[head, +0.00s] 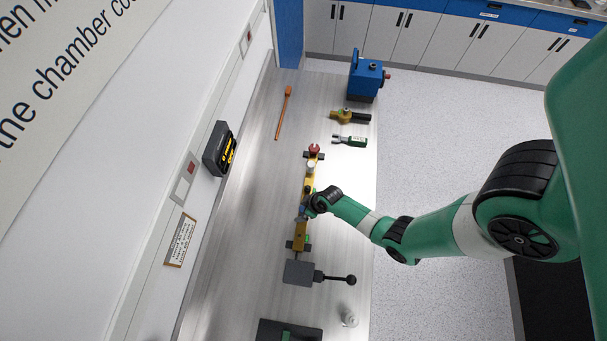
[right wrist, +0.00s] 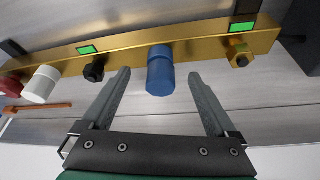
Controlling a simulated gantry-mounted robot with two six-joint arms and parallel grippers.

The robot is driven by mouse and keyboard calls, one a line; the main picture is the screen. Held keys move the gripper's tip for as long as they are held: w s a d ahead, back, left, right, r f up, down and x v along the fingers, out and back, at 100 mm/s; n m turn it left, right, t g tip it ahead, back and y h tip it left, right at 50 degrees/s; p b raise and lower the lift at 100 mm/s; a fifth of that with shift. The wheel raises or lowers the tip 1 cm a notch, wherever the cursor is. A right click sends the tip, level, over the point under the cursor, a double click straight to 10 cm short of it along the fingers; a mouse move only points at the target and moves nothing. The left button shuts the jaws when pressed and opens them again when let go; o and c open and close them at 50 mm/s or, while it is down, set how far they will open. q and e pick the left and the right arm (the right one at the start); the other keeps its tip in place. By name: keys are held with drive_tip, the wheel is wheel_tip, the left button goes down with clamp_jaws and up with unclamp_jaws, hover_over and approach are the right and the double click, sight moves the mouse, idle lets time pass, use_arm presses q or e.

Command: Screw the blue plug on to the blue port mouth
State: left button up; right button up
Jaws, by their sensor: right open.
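The blue plug (right wrist: 160,72) is a short blue cylinder standing out from the brass bar (right wrist: 205,44) in the right wrist view. A blue port mouth cannot be told apart from it; any mouth behind it is hidden. My right gripper (right wrist: 158,76) is open, with one finger on each side of the plug and a visible gap on both sides. In the head view my right gripper (head: 308,208) is over the middle of the bar (head: 308,180) and covers most of the plug. My left gripper is not in view.
A black knob (right wrist: 94,71), a white cap (right wrist: 41,85) and a red part (right wrist: 11,87) sit left along the bar; a brass fitting (right wrist: 239,55) sits right. A grey block with a lever (head: 299,273) stands near the bar's end.

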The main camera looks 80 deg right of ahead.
drive_tip(key=shift+n+y, duration=0.4)
drive_tip(key=shift+n, duration=0.5)
drive_tip(key=shift+f+n+b, duration=0.1)
drive_tip(key=shift+n+b, duration=0.35)
drive_tip(key=shift+n, duration=0.15)
drive_tip(key=shift+r+n+y, duration=0.2)
drive_tip(key=shift+n+y, duration=0.2)
drive_tip(key=shift+n, duration=0.2)
drive_tip(key=shift+p, duration=0.4)
drive_tip(key=shift+f+n, duration=0.1)
drive_tip(key=shift+n, duration=0.2)
